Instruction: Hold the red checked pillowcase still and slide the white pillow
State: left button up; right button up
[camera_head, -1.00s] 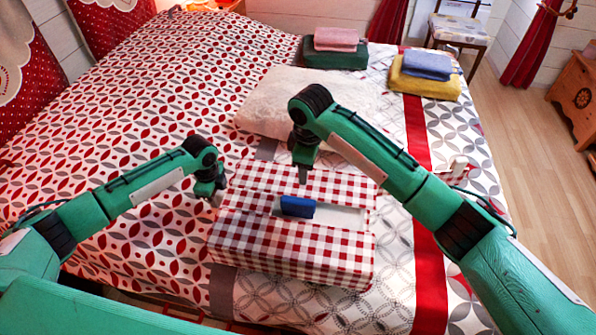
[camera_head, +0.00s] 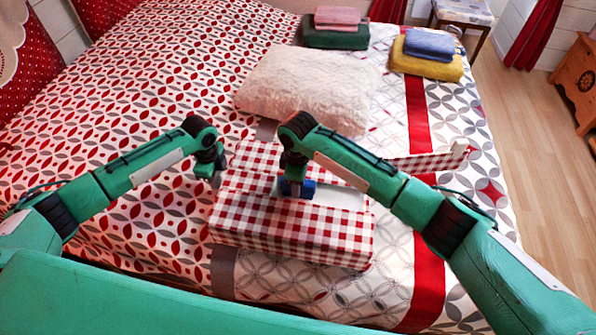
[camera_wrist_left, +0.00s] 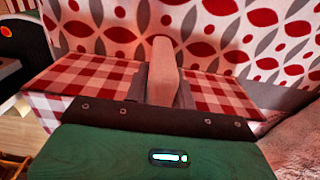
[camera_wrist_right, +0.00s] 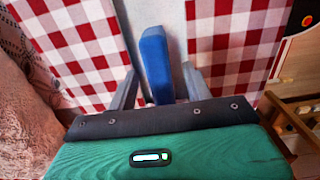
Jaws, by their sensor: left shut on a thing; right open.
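The red checked pillowcase (camera_head: 290,232) lies on the bed, its checked panels parted by a pale strip (camera_head: 341,195). A blue tab (camera_head: 309,187) stands at that strip. My left gripper (camera_head: 217,180) is shut on a beige tab (camera_wrist_left: 165,72) at the case's left side. My right gripper (camera_head: 295,189) is low over the strip; in the right wrist view its open fingers (camera_wrist_right: 158,85) stand either side of the blue tab (camera_wrist_right: 155,55). Whether they touch it is unclear. The white pillow (camera_head: 306,88) lies flat behind the case, outside it, with no gripper on it.
A checked flap (camera_head: 425,162) with a pale end piece (camera_head: 459,147) extends right beyond my right arm. Pink and green folded cloths (camera_head: 337,36) and blue and yellow ones (camera_head: 427,62) lie at the bed's far right. The patterned bed left of my left arm is clear.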

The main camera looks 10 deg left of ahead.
aim_at(313, 183)
jog(key=shift+f, duration=0.25)
grip_shut()
jog(key=shift+d, duration=2.1)
jog(key=shift+d, duration=2)
jog(key=shift+d, duration=2.05)
